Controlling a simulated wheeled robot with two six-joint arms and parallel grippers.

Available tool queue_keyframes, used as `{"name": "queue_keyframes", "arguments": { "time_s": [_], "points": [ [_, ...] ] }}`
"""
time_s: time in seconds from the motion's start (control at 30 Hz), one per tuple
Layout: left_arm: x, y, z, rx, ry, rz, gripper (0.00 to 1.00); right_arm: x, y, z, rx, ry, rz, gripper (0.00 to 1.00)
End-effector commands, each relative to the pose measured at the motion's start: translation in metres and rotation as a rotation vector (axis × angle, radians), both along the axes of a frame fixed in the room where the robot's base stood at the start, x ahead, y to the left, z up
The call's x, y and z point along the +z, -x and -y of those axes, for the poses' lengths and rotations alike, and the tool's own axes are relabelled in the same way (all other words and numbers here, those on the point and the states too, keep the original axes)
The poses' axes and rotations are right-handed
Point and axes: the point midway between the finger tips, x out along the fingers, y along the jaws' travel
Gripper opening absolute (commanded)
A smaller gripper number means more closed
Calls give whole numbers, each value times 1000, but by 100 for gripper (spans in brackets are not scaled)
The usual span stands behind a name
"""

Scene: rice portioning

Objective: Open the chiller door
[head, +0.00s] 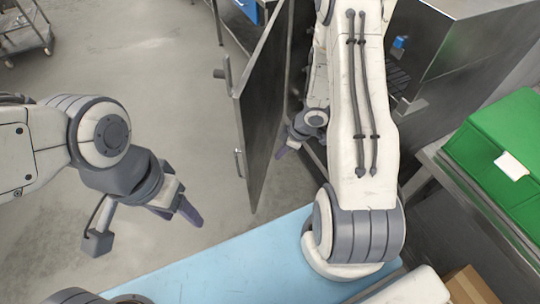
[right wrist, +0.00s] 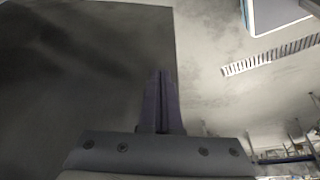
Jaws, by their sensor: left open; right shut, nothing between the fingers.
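The chiller door (head: 262,110) is a dark metal panel. It stands swung out from the chiller body (head: 460,45), with a wide gap between them. A small handle (head: 239,163) is on its left face. My right arm reaches over the gap, and my right gripper (head: 283,150) is on the door's inner side, close to it; contact cannot be told. In the right wrist view its fingers (right wrist: 161,90) are shut and empty, beside a dark panel edge. My left gripper (head: 190,215) is open and empty, left of the door and apart from it.
A light blue surface (head: 240,265) lies in front of me. A green crate (head: 500,145) stands on a metal bench at the right. A cardboard box (head: 470,287) is at the lower right. A cart (head: 25,35) stands far left; the floor (head: 130,60) there is clear.

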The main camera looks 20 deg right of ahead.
Motion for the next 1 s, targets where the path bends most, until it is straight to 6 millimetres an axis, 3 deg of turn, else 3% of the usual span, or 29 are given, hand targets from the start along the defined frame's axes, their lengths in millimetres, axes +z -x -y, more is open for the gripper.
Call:
{"name": "queue_keyframes", "arguments": {
  "time_s": [0.2,0.43,0.67,1.0],
  "points": [
    [-19,0,0,0,0,0,60,-44,-9,-13,2,1,-4,0],
    [-27,0,0,0,0,0,60,-87,-19,-27,1,2,-4,0],
    [-15,0,0,0,1,1,60,-81,-40,-52,2,4,0,0],
    [-14,0,0,0,0,0,60,-82,-45,-58,-1,4,0,0]
  ]
}}
